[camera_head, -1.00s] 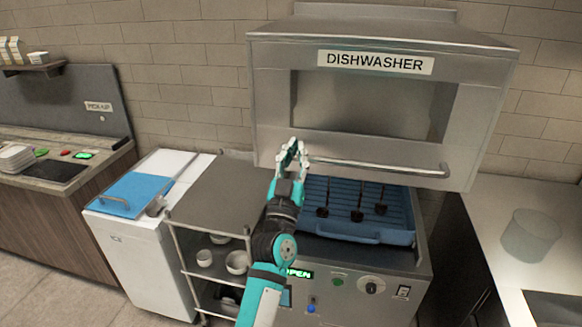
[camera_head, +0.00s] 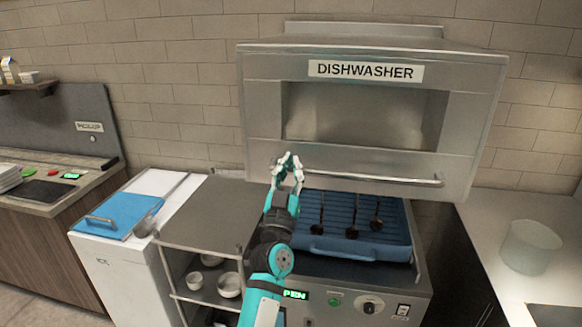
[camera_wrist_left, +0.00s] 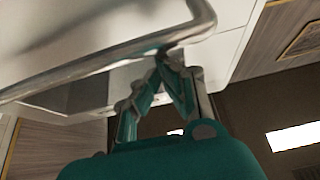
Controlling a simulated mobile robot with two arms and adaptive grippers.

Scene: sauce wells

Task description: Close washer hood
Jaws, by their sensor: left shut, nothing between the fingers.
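The dishwasher hood (camera_head: 262,110) is a steel box with a "DISHWASHER" label, raised above the machine. Its bar handle (camera_head: 372,179) runs along the lower front edge. My left gripper (camera_head: 288,158) is shut and empty at the handle's left end, in front of the hood. In the left wrist view the gripper's fingertips (camera_wrist_left: 168,60) meet just by the bend of the handle (camera_wrist_left: 125,58); whether they touch it I cannot tell. Below the hood a blue rack (camera_head: 357,249) holds dark ladles (camera_head: 376,214). My right gripper is not in view.
A display (camera_head: 295,294) and knobs are on the dishwasher's front. A steel cart (camera_head: 205,225) with bowls (camera_head: 229,284) and a white bin with a blue lid (camera_head: 115,212) stand left. A counter (camera_head: 490,215) with a clear container (camera_head: 530,246) is right.

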